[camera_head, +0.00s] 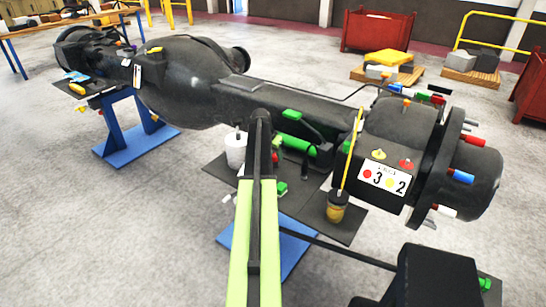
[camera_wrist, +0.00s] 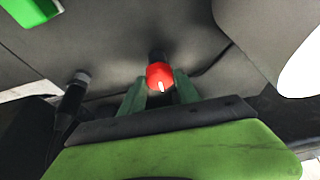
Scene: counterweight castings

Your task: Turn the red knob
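The red knob (camera_wrist: 160,74) has a short white mark and sits on a dark stem in the wrist view. My gripper (camera_wrist: 161,84) has two green fingers standing apart, one on each side of the knob. The fingertips are close to the knob's sides; I cannot tell whether they touch it. In the head view a small red spot (camera_head: 274,157) shows just right of my arm and may be this knob. My fingers are not clearly visible there.
A large dark axle casting (camera_head: 190,75) rests on blue stands (camera_head: 130,130). A white cylinder (camera_head: 235,149), a green cylinder (camera_head: 298,145) and a jar (camera_head: 336,207) are near my arm. A dark rod (camera_wrist: 75,95) shows left of my fingers in the wrist view.

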